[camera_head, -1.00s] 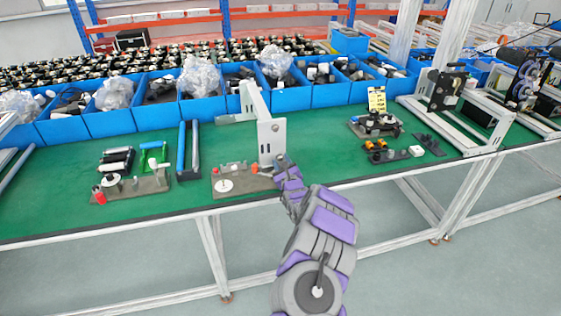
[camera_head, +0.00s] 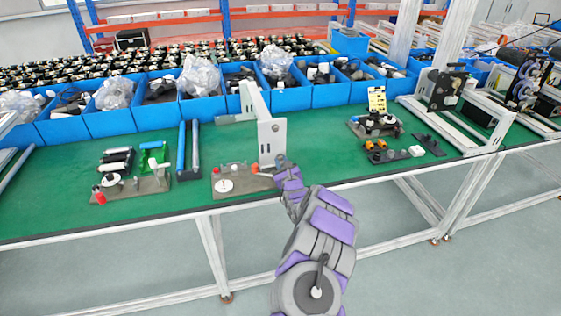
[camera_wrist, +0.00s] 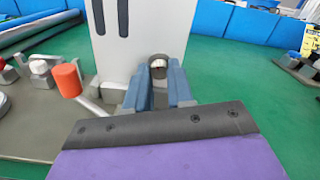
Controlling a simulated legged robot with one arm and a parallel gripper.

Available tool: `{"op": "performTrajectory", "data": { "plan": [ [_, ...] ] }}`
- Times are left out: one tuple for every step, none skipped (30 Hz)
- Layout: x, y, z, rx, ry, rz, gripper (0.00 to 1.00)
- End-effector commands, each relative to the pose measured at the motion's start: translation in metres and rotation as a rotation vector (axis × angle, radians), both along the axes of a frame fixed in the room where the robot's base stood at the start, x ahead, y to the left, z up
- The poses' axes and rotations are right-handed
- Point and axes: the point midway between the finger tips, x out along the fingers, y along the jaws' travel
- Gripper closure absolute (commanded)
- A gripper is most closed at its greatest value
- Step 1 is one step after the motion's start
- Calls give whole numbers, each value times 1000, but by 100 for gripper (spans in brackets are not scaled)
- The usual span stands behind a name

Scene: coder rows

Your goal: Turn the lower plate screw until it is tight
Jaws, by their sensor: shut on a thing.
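The white upright plate (camera_head: 271,138) stands on the green bench, with two dark slots showing in the wrist view (camera_wrist: 152,25). The lower plate screw (camera_wrist: 158,67) is a small round head low on the plate, between the fingertips. My gripper (camera_wrist: 159,85) is shut on the screw, its two blue-grey fingers on either side of it. In the head view my gripper (camera_head: 283,162) is at the foot of the plate and the screw is hidden behind it. How far the screw is in cannot be told.
A grey fixture base (camera_head: 230,190) with a white disc and a red-orange knob (camera_wrist: 67,80) is just left of my gripper. Blue bins (camera_head: 160,114) line the back. Green bench top (camera_head: 330,160) is clear to the right of the plate.

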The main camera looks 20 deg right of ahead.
Motion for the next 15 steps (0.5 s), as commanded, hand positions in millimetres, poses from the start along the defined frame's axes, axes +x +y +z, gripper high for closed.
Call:
{"op": "performTrajectory", "data": {
  "plan": [
    [0,-1,0,60,-1,-2,100],
    [0,-1,0,98,-1,-2,100],
    [0,-1,1,150,0,-2,100],
    [0,-1,0,188,0,-2,100],
    [0,-1,0,226,0,-2,100],
    [0,-1,0,278,0,-2,100],
    [1,-1,1,316,-1,-1,100],
    [1,-1,0,353,0,-2,100],
    [1,-1,0,405,0,-2,100],
    [1,-1,1,442,-1,-1,100],
    [1,-1,0,480,0,-1,100],
    [1,-1,0,531,-1,-1,100],
    [1,-1,0,568,-1,-1,100],
    [1,-1,0,602,-1,-1,100],
    [1,-1,0,642,-1,-1,100]
  ]
}}
